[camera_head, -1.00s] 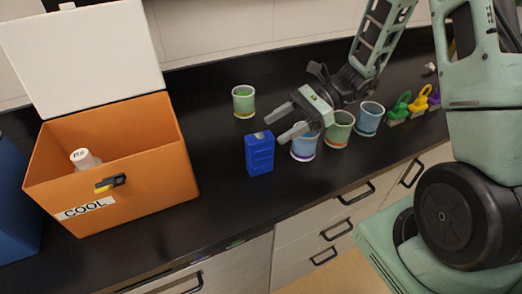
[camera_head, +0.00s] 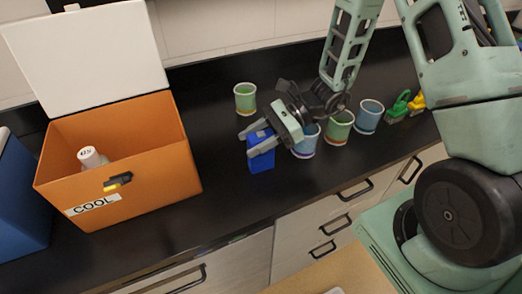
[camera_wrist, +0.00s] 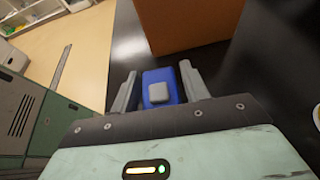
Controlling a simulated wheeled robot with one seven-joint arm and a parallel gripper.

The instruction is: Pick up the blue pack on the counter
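The blue pack (camera_head: 261,159) stands upright on the black counter, to the right of the orange box. In the wrist view the blue pack (camera_wrist: 162,90) shows from its top, with a pale grey square cap, between the two fingers. My gripper (camera_head: 250,140) is at the pack's upper part, one finger on each side. In the wrist view my gripper (camera_wrist: 158,82) has its fingers spread, with narrow gaps visible beside the pack. The pack's upper right side is partly hidden by my gripper in the head view.
The open orange box (camera_head: 145,182) labelled COOL holds a white bottle (camera_head: 90,157). A green cup (camera_head: 245,98) stands behind the pack. Blue cup (camera_head: 306,143), green cup (camera_head: 339,127) and another blue cup (camera_head: 369,117) stand to the right. Counter (camera_head: 225,195) in front is clear.

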